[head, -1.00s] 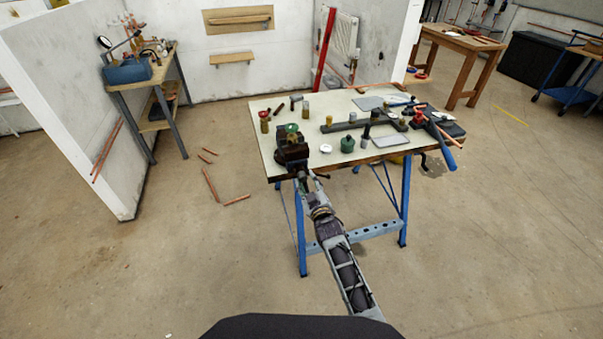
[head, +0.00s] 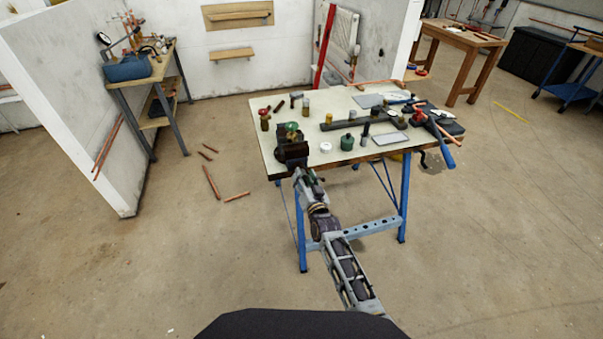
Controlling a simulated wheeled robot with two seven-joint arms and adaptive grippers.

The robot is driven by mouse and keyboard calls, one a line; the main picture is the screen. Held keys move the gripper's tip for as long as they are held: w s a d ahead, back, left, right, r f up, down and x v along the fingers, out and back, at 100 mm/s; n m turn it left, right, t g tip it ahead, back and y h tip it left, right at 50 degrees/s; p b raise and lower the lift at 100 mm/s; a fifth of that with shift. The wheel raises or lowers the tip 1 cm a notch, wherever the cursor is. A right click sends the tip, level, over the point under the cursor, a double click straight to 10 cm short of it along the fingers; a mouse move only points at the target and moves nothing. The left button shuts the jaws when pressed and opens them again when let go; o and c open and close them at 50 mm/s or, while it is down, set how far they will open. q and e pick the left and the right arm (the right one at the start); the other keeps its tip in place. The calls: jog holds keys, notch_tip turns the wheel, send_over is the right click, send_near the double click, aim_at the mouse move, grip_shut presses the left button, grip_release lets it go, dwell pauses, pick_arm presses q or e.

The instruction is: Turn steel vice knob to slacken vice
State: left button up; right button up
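The dark vice (head: 290,153) is fixed at the near left corner of the workbench (head: 262,135). My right gripper (head: 301,174) is at the vice's near side, at the front edge of the bench, where the steel knob would be. The gripper covers that part, so I cannot make out the knob, or whether the fingers are open or shut on it. A small dark end (head: 321,180) shows just right of the gripper. My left gripper is out of view.
On the bench are a green pot (head: 347,142), a white disc (head: 326,147), a grey plate (head: 392,138) and a long dark bar (head: 350,124). A blue-handled tool (head: 446,157) overhangs the right edge. Copper pipes (head: 211,183) lie on the floor at left.

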jog(key=shift+a+r, duration=0.5)
jog(key=shift+r, duration=0.05)
jog(key=shift+f, duration=0.1)
jog(key=shift+s+a, duration=0.1)
jog(key=shift+s, duration=0.05)
jog(key=c, duration=0.9)
jog(key=shift+f, duration=0.15)
grip_shut()
jog(key=shift+p, duration=0.3)
